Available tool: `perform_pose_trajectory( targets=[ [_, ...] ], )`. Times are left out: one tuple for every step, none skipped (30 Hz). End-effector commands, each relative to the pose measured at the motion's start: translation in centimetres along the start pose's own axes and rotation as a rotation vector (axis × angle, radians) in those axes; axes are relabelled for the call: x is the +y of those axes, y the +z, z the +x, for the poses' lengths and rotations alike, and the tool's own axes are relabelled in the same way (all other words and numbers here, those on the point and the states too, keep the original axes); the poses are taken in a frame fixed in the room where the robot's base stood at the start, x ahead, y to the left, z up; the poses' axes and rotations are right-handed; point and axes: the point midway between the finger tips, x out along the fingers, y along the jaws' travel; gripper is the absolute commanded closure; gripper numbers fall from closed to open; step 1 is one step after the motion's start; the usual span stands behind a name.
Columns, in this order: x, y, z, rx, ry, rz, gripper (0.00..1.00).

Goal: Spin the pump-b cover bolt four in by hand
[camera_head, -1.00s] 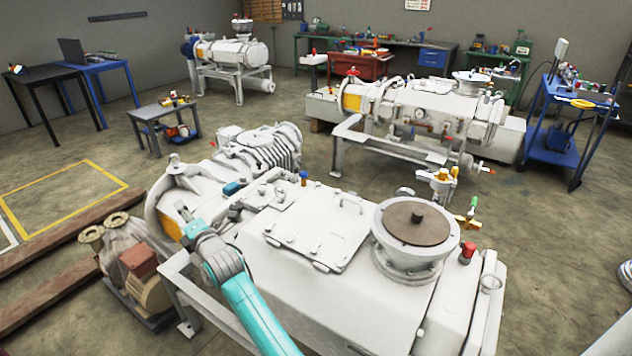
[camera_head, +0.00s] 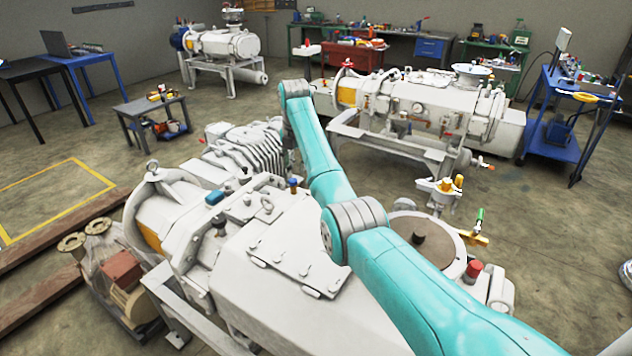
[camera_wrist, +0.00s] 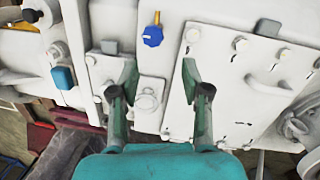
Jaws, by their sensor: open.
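A large white pump (camera_head: 222,285) fills the foreground of the head view, with a flat cover plate (camera_head: 300,243) on top. The plate also shows in the wrist view (camera_wrist: 222,75), with several pale round bolt heads; one bolt head (camera_wrist: 193,35) is at its upper left corner. I cannot tell which bolt is number four. My gripper (camera_wrist: 160,82) is open and empty in the wrist view. Its right finger overlaps the plate's left edge in the picture, and its left finger is over a neighbouring part of the housing. The gap to the surface is unclear.
A blue knob (camera_wrist: 153,36) stands left of the plate. A handle (camera_wrist: 268,85) rises from the plate. A round brown-topped flange (camera_head: 420,236) is partly behind my arm. A second white pump (camera_head: 420,100) stands behind, and a blue cart (camera_head: 560,135) is at right.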

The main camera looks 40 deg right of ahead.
Motion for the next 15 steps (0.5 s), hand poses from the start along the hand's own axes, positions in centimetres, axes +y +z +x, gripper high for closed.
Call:
perform_pose_trajectory(
  targets=[
    [-1.2,0.1,-0.8,0.036,-0.032,-0.001,0.53],
    [-1.7,0.1,-1.1,0.055,-0.048,-0.003,0.53],
    [-2.3,0.1,-1.4,0.075,-0.065,-0.006,0.53],
    [-2.7,0.1,-1.7,0.086,-0.074,-0.007,0.53],
    [-3.0,0.1,-1.9,0.095,-0.082,-0.008,0.53],
    [-3.2,0.0,-2.0,0.104,-0.089,-0.009,0.53],
    [-3.4,0.0,-1.9,0.109,-0.092,-0.009,0.53],
    [-3.4,-0.1,-1.9,0.111,-0.094,-0.010,0.53],
    [-3.5,-0.1,-1.6,0.113,-0.096,-0.010,0.53],
    [-3.5,-0.1,-1.4,0.114,-0.096,-0.010,0.53],
    [-3.5,-0.2,-1.0,0.114,-0.096,-0.010,0.53],
    [-3.6,-0.3,-0.5,0.114,-0.097,-0.010,0.53],
    [-3.6,-0.3,-0.1,0.114,-0.097,-0.010,0.53],
    [-3.7,-0.4,0.4,0.114,-0.097,-0.010,0.53],
    [-3.8,-0.5,1.1,0.113,-0.096,-0.010,0.53]
  ],
)
